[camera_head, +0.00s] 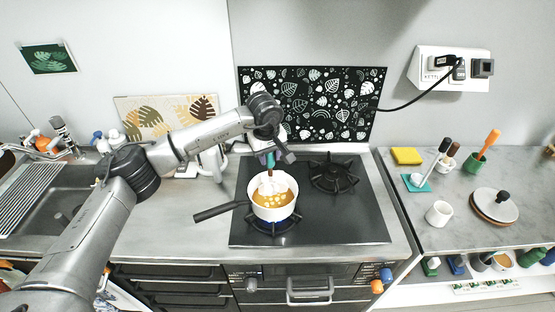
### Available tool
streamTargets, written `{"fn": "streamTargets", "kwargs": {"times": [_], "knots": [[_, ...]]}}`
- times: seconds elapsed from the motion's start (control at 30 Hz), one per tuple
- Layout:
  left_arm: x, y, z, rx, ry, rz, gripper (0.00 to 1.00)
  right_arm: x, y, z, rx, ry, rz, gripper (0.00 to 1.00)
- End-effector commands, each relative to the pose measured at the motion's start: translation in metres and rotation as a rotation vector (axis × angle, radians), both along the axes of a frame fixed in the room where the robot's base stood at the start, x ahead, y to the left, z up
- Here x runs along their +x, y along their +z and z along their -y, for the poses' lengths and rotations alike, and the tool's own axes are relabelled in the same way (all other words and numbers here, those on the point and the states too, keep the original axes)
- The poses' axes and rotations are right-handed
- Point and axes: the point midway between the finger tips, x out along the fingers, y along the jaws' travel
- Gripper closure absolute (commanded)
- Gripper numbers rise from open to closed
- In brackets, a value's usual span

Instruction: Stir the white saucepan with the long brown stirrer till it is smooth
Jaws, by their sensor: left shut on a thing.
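The white saucepan (274,212) sits on the left burner of the black cooktop, its dark handle pointing left. Inside it are an orange-brown liquid, a white mass and several pale yellow pieces, unevenly mixed. My left gripper (272,153) is above the pan, shut on the long brown stirrer (270,170). The stirrer points down, and its lower end is over or in the white mass; I cannot tell how deep it reaches. The gripper partly hides its top. My right gripper is not in view.
The right burner (337,174) is empty. The right counter holds a yellow sponge (406,156), a white mug (439,213), a lid with a black knob (495,205) and utensils in cups. A sink (50,200) is at the left. A patterned splashback (330,105) stands behind the cooktop.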

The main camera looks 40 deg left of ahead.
Motion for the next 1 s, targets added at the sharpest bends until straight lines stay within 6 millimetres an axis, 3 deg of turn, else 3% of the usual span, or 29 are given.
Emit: {"fn": "streamTargets", "kwargs": {"times": [0.2,0.47,0.57,1.0], "knots": [[-0.024,0.000,-0.012,-0.001,-0.002,0.000,1.00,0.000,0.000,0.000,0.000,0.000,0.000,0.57],[-0.051,0.000,-0.001,0.000,-0.004,0.001,1.00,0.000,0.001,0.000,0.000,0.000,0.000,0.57],[-0.056,0.000,0.011,-0.001,-0.005,0.000,1.00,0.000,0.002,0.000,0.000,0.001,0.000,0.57],[-0.055,0.007,0.009,-0.002,-0.001,0.001,1.00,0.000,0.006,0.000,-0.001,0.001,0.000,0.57]]}}
